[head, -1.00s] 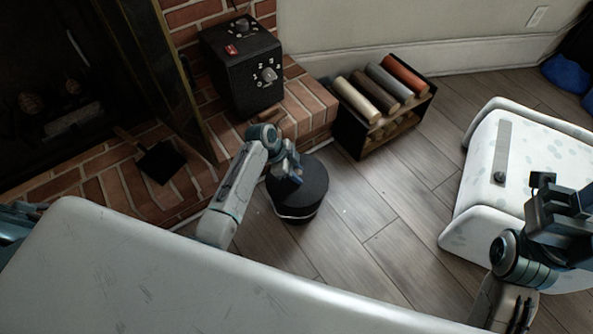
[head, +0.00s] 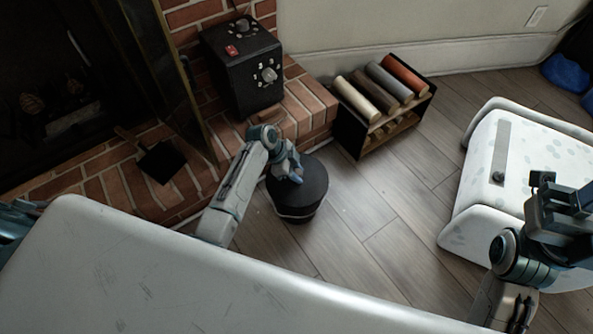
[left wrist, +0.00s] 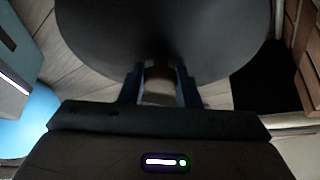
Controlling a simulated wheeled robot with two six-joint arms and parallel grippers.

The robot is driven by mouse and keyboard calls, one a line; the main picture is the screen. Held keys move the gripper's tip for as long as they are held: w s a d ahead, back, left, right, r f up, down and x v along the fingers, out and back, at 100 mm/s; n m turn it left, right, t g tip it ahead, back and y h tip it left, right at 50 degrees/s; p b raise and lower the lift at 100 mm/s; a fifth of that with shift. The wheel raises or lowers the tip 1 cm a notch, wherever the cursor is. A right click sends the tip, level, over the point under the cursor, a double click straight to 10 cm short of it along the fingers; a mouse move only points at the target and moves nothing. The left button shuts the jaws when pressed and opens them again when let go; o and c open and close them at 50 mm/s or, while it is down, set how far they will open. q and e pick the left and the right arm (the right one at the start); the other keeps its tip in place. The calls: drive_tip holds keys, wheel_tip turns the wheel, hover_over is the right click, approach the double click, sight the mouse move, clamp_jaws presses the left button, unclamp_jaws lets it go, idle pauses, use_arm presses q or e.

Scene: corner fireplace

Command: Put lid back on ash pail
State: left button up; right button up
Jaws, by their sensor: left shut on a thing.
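The black round lid (head: 313,177) is at the ash pail (head: 297,212) on the wood floor, in the middle of the head view. The lid covers the pail's opening from this angle, and a thin light line shows along the front below it. I cannot tell if it is fully seated. My left gripper (head: 294,174) is over the lid, shut on it. In the left wrist view the fingers (left wrist: 160,88) are at a small handle-like part, with the lid (left wrist: 160,35) a wide dark disc beyond. My right gripper (head: 560,205) is at the right, away from the pail; its jaws are unclear.
A brick hearth (head: 125,190) with a dark shovel (head: 160,162) lies left of the pail. A black box with a dial (head: 243,75) stands on it. A rack of coloured rolls (head: 350,130) is behind right. A white padded seat (head: 525,165) stands right, with clear floor between.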

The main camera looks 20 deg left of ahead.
use_arm(q)
drive_tip(key=shift+p, duration=0.3)
idle(0.5)
idle(0.4)
drive_tip(key=o, duration=1.6)
